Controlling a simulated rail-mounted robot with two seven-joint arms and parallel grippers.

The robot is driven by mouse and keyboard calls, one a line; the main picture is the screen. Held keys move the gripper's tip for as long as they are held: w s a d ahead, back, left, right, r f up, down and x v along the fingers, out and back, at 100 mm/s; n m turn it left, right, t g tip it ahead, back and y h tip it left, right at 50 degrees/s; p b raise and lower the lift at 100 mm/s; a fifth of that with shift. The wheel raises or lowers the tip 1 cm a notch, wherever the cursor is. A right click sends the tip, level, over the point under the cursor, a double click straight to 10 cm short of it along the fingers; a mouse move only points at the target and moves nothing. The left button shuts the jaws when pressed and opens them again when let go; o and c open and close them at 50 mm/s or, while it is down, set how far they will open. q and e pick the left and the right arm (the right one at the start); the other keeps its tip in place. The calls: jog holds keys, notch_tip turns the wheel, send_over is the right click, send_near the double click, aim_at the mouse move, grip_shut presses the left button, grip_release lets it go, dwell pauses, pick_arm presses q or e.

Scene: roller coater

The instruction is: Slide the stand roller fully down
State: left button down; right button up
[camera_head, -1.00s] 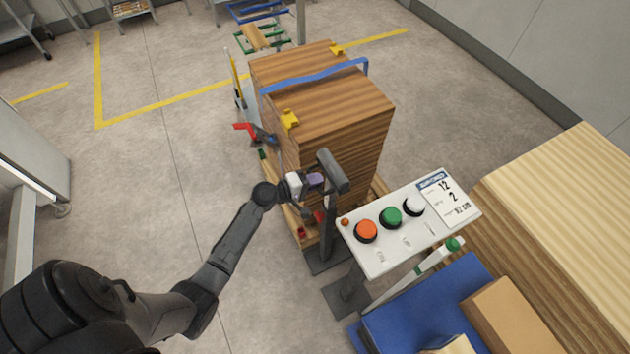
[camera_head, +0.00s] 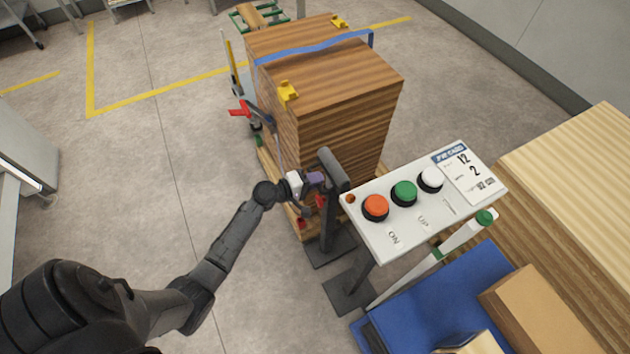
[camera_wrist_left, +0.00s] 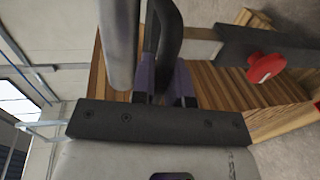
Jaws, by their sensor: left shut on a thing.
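The stand roller is a dark grey cylinder (camera_head: 333,169) on an upright post with a flat dark foot, beside the near face of the wood stack. My left gripper (camera_head: 313,180) is at its left side. In the left wrist view, the purple fingers (camera_wrist_left: 166,82) are shut on a dark curved handle (camera_wrist_left: 165,30). A light grey cylinder (camera_wrist_left: 120,42), apparently the roller, is next to it. A red knob (camera_wrist_left: 266,67) shows on a dark bar at the right. The lower post is partly hidden. My right gripper is not in view.
A control panel (camera_head: 452,215) with orange, green and white buttons stands close to the roller's right. The strapped wood stack (camera_head: 345,130) is behind. A blue platform (camera_head: 400,318) and pale boards (camera_head: 570,190) lie at right.

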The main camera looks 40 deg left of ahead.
pick_arm(q)
jog(key=shift+s+f, duration=0.15)
jog(key=shift+f, duration=0.3)
jog(key=c, duration=1.6)
grip_release()
jog(key=o, duration=0.5)
jog(key=shift+r, duration=0.15)
jog(key=shift+c, duration=0.2)
jog(key=shift+s+a+r, duration=0.1)
jog(key=shift+s, duration=0.05)
jog(key=p+v, duration=0.1)
jog(key=v, duration=1.2)
jog(key=shift+s, duration=0.15)
jog(key=shift+r, duration=0.1)
